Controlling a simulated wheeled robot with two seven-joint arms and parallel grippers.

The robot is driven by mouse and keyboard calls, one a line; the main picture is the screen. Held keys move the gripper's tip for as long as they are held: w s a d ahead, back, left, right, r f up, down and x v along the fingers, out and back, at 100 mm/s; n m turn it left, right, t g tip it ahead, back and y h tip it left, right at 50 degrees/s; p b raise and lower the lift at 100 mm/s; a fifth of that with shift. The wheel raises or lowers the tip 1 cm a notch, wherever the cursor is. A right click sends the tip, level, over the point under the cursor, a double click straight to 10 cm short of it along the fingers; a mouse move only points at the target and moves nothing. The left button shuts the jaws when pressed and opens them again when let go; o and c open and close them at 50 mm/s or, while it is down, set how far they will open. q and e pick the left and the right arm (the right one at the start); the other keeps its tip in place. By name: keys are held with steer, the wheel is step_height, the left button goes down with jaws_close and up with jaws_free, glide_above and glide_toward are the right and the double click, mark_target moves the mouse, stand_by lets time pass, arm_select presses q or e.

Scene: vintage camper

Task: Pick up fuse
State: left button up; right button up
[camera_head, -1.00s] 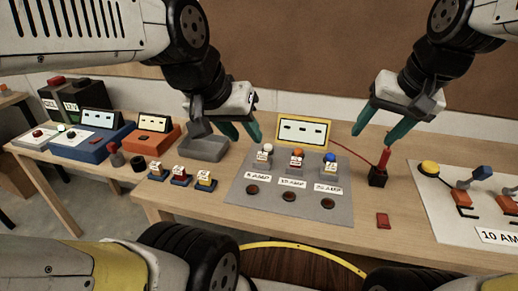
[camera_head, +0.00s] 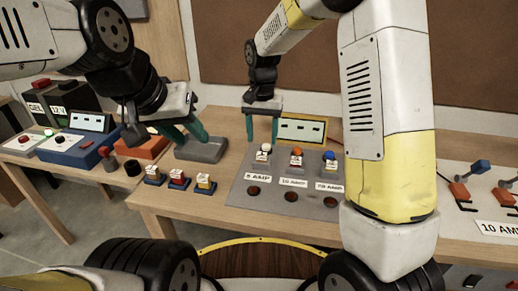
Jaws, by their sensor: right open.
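A grey panel (camera_head: 272,200) on the table carries three knob-topped pieces: white (camera_head: 264,150), orange (camera_head: 297,152) and blue (camera_head: 330,157). Round dark spots sit in front of them, with labels reading 5 AMP, 10 AMP and 20 AMP. Three small blocks stand on the table left of the panel: one (camera_head: 154,173), another (camera_head: 179,178) and a third (camera_head: 205,183). I cannot tell which piece is the fuse. My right gripper (camera_head: 262,138) is open and empty, just behind and above the white-topped piece. My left gripper (camera_head: 188,138) is open and empty above the grey box.
A yellow-framed display (camera_head: 301,130) stands behind the panel. A grey box (camera_head: 201,149), an orange box (camera_head: 148,146) and a blue box (camera_head: 78,148) are to the left. My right arm covers the table right of the panel.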

mark_target(262, 155)
steer(key=f, duration=0.5)
steer(key=shift+s+f, duration=0.3)
steer(key=shift+s, duration=0.1)
jaws_close()
